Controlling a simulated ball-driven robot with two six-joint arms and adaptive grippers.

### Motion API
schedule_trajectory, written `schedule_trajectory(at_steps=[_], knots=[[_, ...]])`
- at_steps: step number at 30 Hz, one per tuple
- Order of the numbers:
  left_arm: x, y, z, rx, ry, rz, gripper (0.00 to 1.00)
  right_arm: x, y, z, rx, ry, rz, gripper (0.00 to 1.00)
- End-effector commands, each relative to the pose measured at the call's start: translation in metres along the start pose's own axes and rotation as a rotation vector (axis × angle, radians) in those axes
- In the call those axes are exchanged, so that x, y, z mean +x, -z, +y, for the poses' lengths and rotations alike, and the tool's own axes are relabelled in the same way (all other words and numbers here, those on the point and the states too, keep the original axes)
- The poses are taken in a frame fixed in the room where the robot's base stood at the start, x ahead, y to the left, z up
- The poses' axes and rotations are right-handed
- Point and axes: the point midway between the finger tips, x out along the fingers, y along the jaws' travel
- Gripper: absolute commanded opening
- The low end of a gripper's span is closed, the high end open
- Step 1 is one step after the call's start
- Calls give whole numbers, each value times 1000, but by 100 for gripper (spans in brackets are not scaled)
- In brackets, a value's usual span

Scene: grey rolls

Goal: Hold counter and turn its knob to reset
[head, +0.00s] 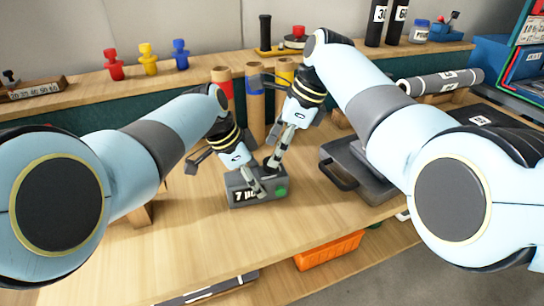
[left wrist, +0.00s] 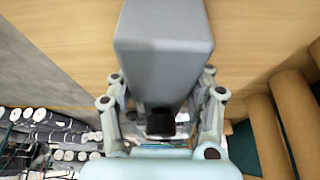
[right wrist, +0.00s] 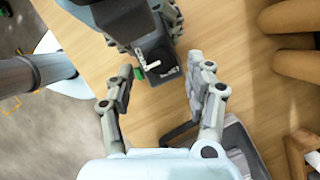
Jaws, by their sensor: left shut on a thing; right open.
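The counter (head: 240,197) is a dark grey box on the wooden table, with a "7" showing on its front label and a green button (head: 281,191) at its right. My left gripper (head: 255,183) is shut on the counter; its fingers flank the grey body (left wrist: 165,45) in the left wrist view. My right gripper (head: 276,158) is open above the counter's top.
Cardboard tubes (head: 256,105) stand behind the grippers. A dark case with a handle (head: 345,170) lies right of the counter. Red, yellow and blue pieces (head: 148,58) stand on the back ledge. An orange crate (head: 328,252) sits below the front edge. The table's left front is clear.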

Motion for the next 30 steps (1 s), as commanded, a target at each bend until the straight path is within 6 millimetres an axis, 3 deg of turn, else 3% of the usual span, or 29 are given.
schedule_trajectory(at_steps=[6, 17, 27, 30], knots=[[0, 0, 0, 0, 0, 0, 7, 26, 0, 0, 1, 0, 0, 55], [0, 0, 0, 0, 0, 0, 7, 30, 0, 0, 0, 1, 0, 53], [0, 0, 0, 0, 0, 0, 7, 30, 0, 0, 1, 1, 0, 9], [0, 0, 0, 0, 0, 0, 7, 30, 0, 0, 0, 1, 0, 0]])
